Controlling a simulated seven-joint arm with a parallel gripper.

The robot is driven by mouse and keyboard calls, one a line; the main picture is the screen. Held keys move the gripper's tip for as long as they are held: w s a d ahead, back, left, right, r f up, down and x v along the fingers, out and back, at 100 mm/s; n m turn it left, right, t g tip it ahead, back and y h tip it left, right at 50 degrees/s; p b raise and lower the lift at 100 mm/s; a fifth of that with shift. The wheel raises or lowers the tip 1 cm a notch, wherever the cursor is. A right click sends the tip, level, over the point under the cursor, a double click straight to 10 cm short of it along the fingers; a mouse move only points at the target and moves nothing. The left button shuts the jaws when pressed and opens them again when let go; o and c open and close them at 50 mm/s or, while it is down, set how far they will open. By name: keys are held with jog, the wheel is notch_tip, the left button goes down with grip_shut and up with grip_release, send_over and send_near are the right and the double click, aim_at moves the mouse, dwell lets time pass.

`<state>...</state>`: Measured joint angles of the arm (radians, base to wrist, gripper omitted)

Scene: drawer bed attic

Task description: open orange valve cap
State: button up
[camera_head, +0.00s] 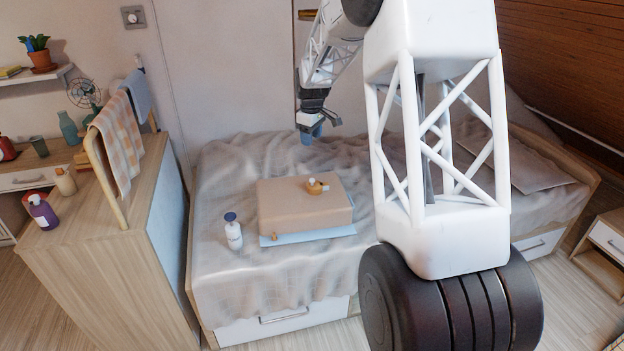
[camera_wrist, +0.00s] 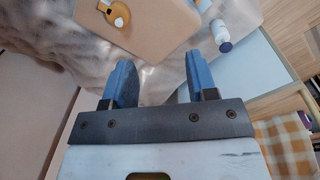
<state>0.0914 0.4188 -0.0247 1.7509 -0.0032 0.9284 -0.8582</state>
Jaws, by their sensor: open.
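A small orange valve cap (camera_head: 317,187) sits on top of a tan box (camera_head: 290,214) on the bed. In the wrist view the orange piece (camera_wrist: 119,15) shows near the top edge, with a white round spot on it. The same box (camera_wrist: 155,36) fills the upper middle there. My gripper (camera_head: 310,134) hangs above the bed, behind and above the box in the head view, well apart from the cap. In the wrist view its two blue fingers (camera_wrist: 158,65) are spread, with nothing held between them.
A light blue flat item (camera_head: 330,233) lies under the box. A wooden cabinet (camera_head: 115,250) with a towel rail stands left of the bed (camera_head: 225,285). Rumpled bedding around the box is mostly clear.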

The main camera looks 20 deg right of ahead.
jog(key=w+d+f+n, duration=0.2)
jog(key=w+d+f, duration=0.1)
jog(key=w+f, duration=0.8)
jog(key=n, duration=0.2)
send_over(312, 179)
jog(key=shift+g, duration=0.4)
notch_tip(312, 179, down, 11)
jog(key=shift+s+r, duration=0.1)
jog(key=shift+f, duration=3.9)
grip_shut()
